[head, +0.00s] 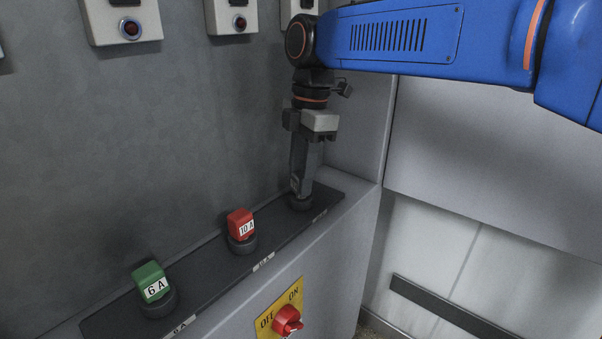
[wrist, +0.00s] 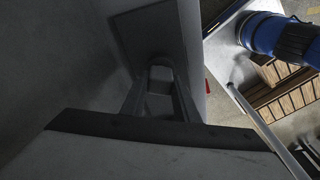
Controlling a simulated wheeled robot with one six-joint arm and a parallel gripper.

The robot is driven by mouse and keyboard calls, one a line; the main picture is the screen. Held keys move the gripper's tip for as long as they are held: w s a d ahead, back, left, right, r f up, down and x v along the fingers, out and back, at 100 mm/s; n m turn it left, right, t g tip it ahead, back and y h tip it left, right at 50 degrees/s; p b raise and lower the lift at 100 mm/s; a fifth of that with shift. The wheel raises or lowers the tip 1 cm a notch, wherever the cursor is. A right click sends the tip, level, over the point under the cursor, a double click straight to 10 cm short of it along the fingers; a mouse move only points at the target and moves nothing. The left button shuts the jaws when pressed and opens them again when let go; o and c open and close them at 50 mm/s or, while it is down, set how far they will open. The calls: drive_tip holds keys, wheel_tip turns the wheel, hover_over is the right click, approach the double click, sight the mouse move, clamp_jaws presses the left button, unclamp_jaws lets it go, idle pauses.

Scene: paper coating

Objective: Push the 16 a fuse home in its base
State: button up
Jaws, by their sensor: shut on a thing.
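My gripper (head: 301,186) points straight down over the far right end of the dark fuse strip. Its fingers are shut on the 16 A fuse, which they hide in the head view. In the wrist view a grey block, the 16 A fuse (wrist: 161,74), shows between the two finger tips. The round black base (head: 301,203) is right under the fingers on the strip. I cannot tell how deep the fuse sits in it.
A red 10 A fuse (head: 241,224) and a green 6 A fuse (head: 151,281) stand in their bases to the left on the dark strip (head: 205,261). A red OFF/ON switch (head: 287,320) is on the cabinet front. Boxes with round lamps (head: 130,27) hang on the wall above.

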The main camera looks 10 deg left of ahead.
drive_tip(key=shift+f, duration=0.25)
drive_tip(key=o, duration=1.1)
wheel_tip(320, 180, up, 17)
drive_tip(key=w+d, duration=0.1)
drive_tip(key=shift+w+d, duration=0.15)
drive_tip(key=shift+d, duration=0.2)
drive_tip(key=shift+r, duration=0.1)
